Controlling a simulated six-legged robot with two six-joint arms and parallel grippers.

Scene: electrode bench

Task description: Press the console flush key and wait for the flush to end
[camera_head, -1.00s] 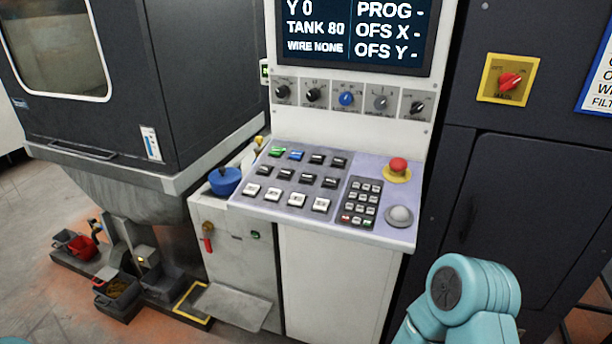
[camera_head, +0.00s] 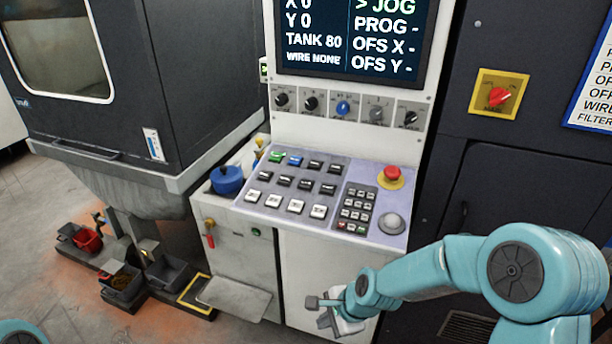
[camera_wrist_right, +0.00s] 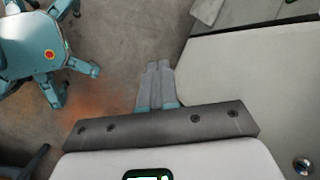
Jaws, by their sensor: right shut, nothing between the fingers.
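The console panel (camera_head: 260,217) slopes in the middle of the head view, with rows of green, blue, black and white keys (camera_head: 296,184). The labels are too small to read, so I cannot tell which is the flush key. The screen (camera_head: 350,38) above reads JOG, TANK 80 and WIRE NONE. My right gripper (camera_head: 317,312) is in front of the console's lower front, below the panel edge and apart from the keys. In the right wrist view its fingers (camera_wrist_right: 157,80) are together and empty. My left gripper is not in view.
A red stop button (camera_head: 392,174), a number pad (camera_head: 355,208) and a grey knob (camera_head: 391,223) sit on the panel's right. A blue round-lidded pot (camera_head: 227,181) stands left of it.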

